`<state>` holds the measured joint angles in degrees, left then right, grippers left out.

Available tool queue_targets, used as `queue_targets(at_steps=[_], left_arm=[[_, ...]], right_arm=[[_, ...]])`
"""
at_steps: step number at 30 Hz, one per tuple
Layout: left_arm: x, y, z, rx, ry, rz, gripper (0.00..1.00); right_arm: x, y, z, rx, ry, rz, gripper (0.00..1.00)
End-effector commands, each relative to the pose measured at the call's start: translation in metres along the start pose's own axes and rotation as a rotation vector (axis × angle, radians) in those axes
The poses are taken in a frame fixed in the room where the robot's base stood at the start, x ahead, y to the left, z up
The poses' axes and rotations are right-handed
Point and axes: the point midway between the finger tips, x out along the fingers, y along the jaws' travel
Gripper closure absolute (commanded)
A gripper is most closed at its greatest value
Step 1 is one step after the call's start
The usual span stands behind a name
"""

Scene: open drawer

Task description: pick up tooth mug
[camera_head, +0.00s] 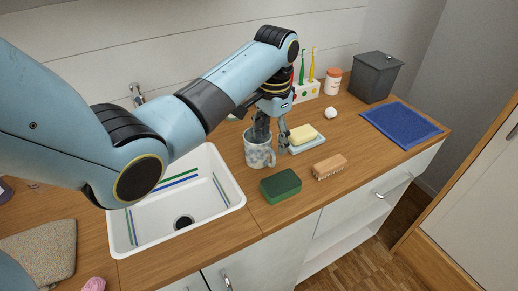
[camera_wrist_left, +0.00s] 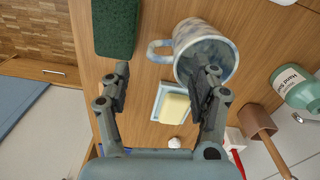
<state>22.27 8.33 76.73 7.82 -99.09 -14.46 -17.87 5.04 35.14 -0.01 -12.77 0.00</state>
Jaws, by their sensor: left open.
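The tooth mug (camera_head: 258,155), white with blue-grey mottling, stands upright on the wooden counter just right of the sink. My left gripper (camera_head: 272,142) is open and points down at it. One finger is over or inside the mug's mouth; the other is outside, on the handle side. In the left wrist view the mug (camera_wrist_left: 204,48) shows its open mouth, partly hidden by one finger, and its handle (camera_wrist_left: 158,50) lies towards the gap between the fingers. I cannot tell whether either finger touches the mug. My right gripper is not in view.
A green sponge (camera_head: 281,186) lies in front of the mug. A soap dish (camera_head: 306,145) with yellow soap and a wooden brush (camera_head: 330,167) are to its right. The sink (camera_head: 232,187) is left. A toothbrush holder (camera_head: 305,91) stands behind. A blue cloth (camera_head: 402,124) lies far right.

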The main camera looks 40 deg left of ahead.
Motion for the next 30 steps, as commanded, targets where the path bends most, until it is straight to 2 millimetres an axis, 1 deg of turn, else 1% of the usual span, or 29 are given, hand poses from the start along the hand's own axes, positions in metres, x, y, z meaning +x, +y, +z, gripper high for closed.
queue_targets(at_steps=[3, 6, 10, 13, 19, 20, 30], left_arm=[[0.013, 0.000, 0.001, 0.000, -0.003, 0.001, 0.38], [0.031, 0.000, 0.001, 0.000, -0.003, 0.001, 0.38], [0.049, 0.000, 0.001, -0.001, -0.002, 0.000, 0.38], [0.054, 0.000, 0.001, -0.001, -0.001, 0.000, 0.38], [0.054, 0.000, 0.000, -0.001, 0.001, -0.001, 0.38], [0.054, 0.000, 0.000, -0.001, 0.001, -0.001, 0.41], [0.054, 0.000, 0.000, -0.001, 0.001, 0.000, 0.85]], right_arm=[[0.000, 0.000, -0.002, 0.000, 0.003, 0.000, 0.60], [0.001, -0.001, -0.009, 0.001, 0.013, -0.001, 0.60], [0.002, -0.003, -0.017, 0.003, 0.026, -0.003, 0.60], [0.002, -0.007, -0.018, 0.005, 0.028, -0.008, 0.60], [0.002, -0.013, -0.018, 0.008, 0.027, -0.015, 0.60], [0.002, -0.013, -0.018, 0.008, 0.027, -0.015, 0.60], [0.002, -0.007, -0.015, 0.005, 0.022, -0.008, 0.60]])
